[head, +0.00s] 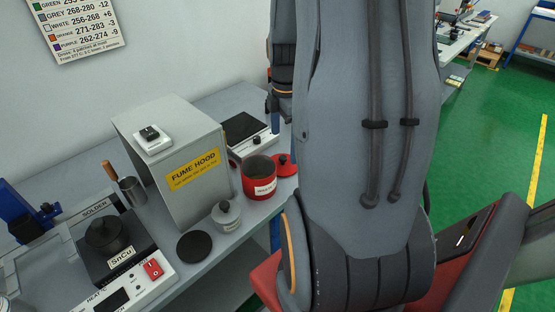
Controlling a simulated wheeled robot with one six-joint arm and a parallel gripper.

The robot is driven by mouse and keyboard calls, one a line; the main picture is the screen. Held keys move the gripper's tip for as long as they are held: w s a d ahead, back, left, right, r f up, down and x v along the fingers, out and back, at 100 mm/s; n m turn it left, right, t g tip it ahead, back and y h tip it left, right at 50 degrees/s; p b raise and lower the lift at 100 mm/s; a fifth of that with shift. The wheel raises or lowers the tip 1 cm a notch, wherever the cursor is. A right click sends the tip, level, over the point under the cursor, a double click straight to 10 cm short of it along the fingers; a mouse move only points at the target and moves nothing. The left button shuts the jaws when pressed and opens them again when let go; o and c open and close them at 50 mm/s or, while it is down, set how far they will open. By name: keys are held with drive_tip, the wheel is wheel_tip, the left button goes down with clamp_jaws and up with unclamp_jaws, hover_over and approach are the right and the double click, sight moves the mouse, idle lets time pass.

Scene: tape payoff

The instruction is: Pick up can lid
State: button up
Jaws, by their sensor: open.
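A red can (259,181) with a white label stands open-topped on the grey bench, right of the fume hood. A red lid (284,161) with a small knob lies just right of the can, close to the bench's edge; my arm hides part of its right side. My gripper (279,121) points down above and behind the lid in the picture, apart from it. It is open and looks empty, though my arm covers part of it.
The fume hood (170,160) stands left of the can. A hot plate (246,132) sits behind it. Green floor (500,130) lies to the right.

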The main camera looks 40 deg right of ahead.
sight(283, 157)
drive_tip(key=shift+w+f+p, duration=0.2)
drive_tip(key=shift+f+p, duration=0.4)
drive_tip(key=shift+f, duration=1.35)
drive_tip(key=shift+w+f+p, duration=0.15)
drive_tip(key=shift+f+p, duration=0.4)
drive_tip(key=shift+f, duration=1.35)
drive_tip(key=c, duration=1.1)
